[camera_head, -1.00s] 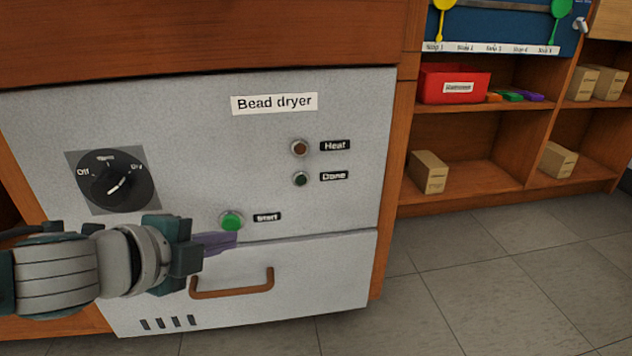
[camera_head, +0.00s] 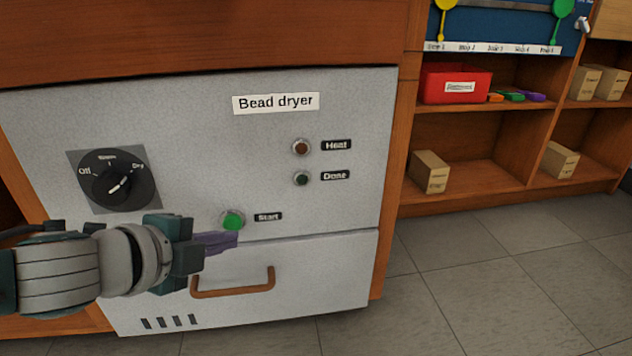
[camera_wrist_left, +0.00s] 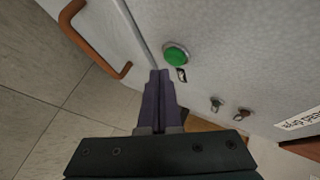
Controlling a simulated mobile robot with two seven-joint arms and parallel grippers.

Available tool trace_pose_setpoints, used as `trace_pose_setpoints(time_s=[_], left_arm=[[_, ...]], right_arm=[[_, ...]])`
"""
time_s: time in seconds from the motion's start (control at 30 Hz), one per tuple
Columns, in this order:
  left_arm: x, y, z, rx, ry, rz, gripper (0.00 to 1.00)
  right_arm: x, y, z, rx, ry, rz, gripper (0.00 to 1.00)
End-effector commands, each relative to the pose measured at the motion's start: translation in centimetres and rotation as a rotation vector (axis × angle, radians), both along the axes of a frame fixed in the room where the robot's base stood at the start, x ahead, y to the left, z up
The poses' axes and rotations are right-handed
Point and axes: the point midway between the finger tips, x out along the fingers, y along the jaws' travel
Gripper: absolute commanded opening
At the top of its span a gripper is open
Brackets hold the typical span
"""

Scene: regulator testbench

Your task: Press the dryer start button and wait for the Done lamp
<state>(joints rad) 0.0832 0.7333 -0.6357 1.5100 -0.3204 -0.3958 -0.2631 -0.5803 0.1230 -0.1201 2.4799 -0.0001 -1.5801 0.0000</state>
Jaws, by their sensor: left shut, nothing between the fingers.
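The bead dryer (camera_head: 210,130) is a grey panel set in a wooden cabinet. Its green Start button (camera_head: 232,220) is also in the left wrist view (camera_wrist_left: 176,54). The Done lamp (camera_head: 302,179) looks dark green and unlit. The Heat lamp (camera_head: 301,147) above it is dull brown-red. The dial (camera_head: 118,180) has its pointer towards Dry. My left gripper (camera_head: 234,241) is shut and empty, its purple fingertips just below the Start button in the head view. In the left wrist view the fingertips (camera_wrist_left: 160,75) appear close to the button; contact cannot be told. My right gripper is not in view.
A drawer with a brown handle (camera_head: 232,284) lies below the button, close to my left gripper. A wooden shelf at the right holds a red bin (camera_head: 454,84) and several cardboard boxes. The tiled floor (camera_head: 480,270) at the right is clear.

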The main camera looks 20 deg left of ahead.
Motion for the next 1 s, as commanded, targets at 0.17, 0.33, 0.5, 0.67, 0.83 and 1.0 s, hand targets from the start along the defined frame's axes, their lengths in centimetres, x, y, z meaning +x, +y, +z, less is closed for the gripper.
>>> trace_pose_setpoints(time_s=[0.17, 0.33, 0.5, 0.67, 0.83, 1.0], left_arm=[[0.0, 0.0, 0.0, 0.0, 0.0, 0.0, 0.0], [0.0, 0.0, 0.0, 0.0, 0.0, 0.0, 0.0], [0.06, 0.03, 0.02, 0.0, 0.0, 0.0, 0.0], [0.5, 0.33, 0.06, 0.001, -0.001, 0.002, 0.0], [0.73, 0.45, -0.01, 0.0, 0.001, 0.0, 0.0], [0.73, 0.44, -0.01, 0.0, 0.0, 0.0, 0.0]], right_arm=[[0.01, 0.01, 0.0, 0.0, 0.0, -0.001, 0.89], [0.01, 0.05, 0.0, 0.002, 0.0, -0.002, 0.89], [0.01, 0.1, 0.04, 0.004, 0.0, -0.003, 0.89], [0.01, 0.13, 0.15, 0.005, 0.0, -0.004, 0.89], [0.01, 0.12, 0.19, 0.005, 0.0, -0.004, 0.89], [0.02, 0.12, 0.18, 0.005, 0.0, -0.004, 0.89]])
